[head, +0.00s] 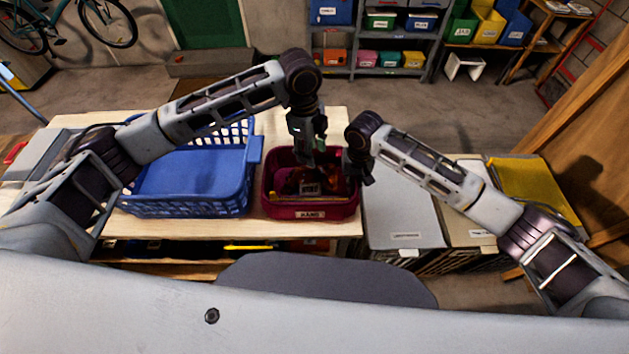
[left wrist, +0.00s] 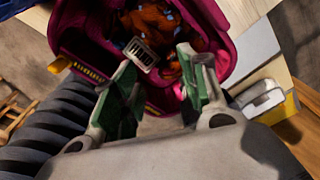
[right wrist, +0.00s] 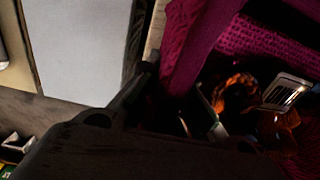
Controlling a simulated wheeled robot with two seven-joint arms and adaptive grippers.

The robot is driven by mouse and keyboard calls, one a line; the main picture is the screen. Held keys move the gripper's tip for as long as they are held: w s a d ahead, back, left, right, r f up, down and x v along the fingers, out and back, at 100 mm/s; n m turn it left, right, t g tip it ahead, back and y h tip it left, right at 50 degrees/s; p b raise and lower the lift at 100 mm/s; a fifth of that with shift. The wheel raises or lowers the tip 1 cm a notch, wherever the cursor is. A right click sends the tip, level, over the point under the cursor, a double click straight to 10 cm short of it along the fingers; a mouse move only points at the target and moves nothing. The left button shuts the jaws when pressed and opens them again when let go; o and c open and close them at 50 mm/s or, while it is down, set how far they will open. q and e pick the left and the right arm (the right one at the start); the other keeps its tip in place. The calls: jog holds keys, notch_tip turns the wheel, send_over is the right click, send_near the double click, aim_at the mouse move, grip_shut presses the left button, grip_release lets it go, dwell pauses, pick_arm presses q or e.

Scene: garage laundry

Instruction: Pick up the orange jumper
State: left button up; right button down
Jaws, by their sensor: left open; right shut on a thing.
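The orange jumper (head: 294,183) lies crumpled inside a crimson basket (head: 310,214) labelled HAND. It also shows in the left wrist view (left wrist: 150,22) and, partly shadowed, in the right wrist view (right wrist: 236,95). A pale slatted tag or clip (left wrist: 141,54) lies against it. My left gripper (head: 318,160) is open and empty, above the basket, its green-padded fingers pointing toward the jumper. My right gripper (head: 361,172) is at the basket's right side, with one finger outside and one inside the wall, shut on the basket. The jumper's lower part is hidden.
A blue basket (head: 190,208) stands left of the crimson one on the wooden table (head: 240,228). Grey-lidded (head: 400,215) and yellow-lidded (head: 535,188) bins stand to the right. Shelves with several coloured boxes (head: 385,58) stand at the back.

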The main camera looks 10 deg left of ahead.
pick_arm(q)
jog(key=n+h, duration=0.1)
jog(key=a+r+n+h, duration=0.1)
jog(key=shift+a+n, duration=0.2)
jog(key=shift+n, duration=0.2)
jog(key=shift+w+a+r+n+t+h, duration=0.15)
jog(key=shift+a+r+n+h, duration=0.1)
jog(key=shift+a+n, duration=0.3)
jog(key=shift+w+a+r+n+t+h, duration=0.1)
jog(key=shift+a+r+n+h, duration=0.15)
jog(key=shift+a+n, duration=0.3)
jog(key=shift+w+a+r+n+t+h, duration=0.15)
jog(key=shift+a+n+h, duration=0.15)
jog(key=shift+a+n, duration=0.25)
jog(key=shift+f, duration=0.1)
jog(key=shift+x, duration=3.35)
jog(key=shift+s+a+x, duration=0.1)
jog(key=shift+a+x, duration=0.05)
jog(key=shift+x, duration=0.8)
jog(key=shift+s+a+x, duration=0.1)
jog(key=shift+a+x, duration=0.1)
jog(key=shift+x, duration=1.55)
